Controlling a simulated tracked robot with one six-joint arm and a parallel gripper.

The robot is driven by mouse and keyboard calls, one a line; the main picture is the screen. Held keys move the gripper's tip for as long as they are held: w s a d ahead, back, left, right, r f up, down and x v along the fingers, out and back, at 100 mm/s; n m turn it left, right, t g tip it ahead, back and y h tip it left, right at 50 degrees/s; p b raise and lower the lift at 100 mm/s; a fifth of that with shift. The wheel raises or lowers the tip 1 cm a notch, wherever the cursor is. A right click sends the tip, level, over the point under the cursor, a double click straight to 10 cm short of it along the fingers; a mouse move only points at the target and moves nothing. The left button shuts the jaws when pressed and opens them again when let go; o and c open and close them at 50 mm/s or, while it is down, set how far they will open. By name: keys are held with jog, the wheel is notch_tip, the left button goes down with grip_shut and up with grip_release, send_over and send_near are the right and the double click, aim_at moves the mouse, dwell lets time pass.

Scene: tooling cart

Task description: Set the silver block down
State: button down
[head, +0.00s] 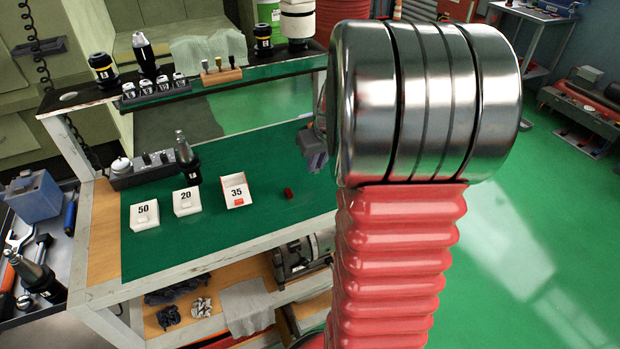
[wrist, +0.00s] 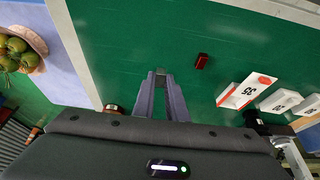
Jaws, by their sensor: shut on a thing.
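My gripper (wrist: 161,76) is shut on a small grey piece, the silver block (wrist: 160,72), at its fingertips. In the head view my gripper (head: 314,158) shows beside my arm, over the right part of the green mat; the block cannot be made out there. The green mat (head: 240,165) covers the cart's top, and it lies below the fingertips in the wrist view (wrist: 120,45). How high the block is above the mat is hard to tell.
A dark red block (head: 289,193) lies on the mat. White boxes marked 50 (head: 144,215), 20 (head: 187,201) and 35 (head: 236,190) stand to its left. A tool holder (head: 184,150) stands behind them. Bare mat surrounds the red block.

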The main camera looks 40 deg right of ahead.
aim_at(314, 186)
jog(key=shift+f, duration=1.15)
jog(key=shift+s+f, duration=0.1)
jog(key=shift+f, duration=1.75)
jog(key=shift+f, duration=0.1)
jog(key=c, duration=1.8)
grip_release()
jog(key=shift+o, duration=0.2)
jog(key=v, duration=1.2)
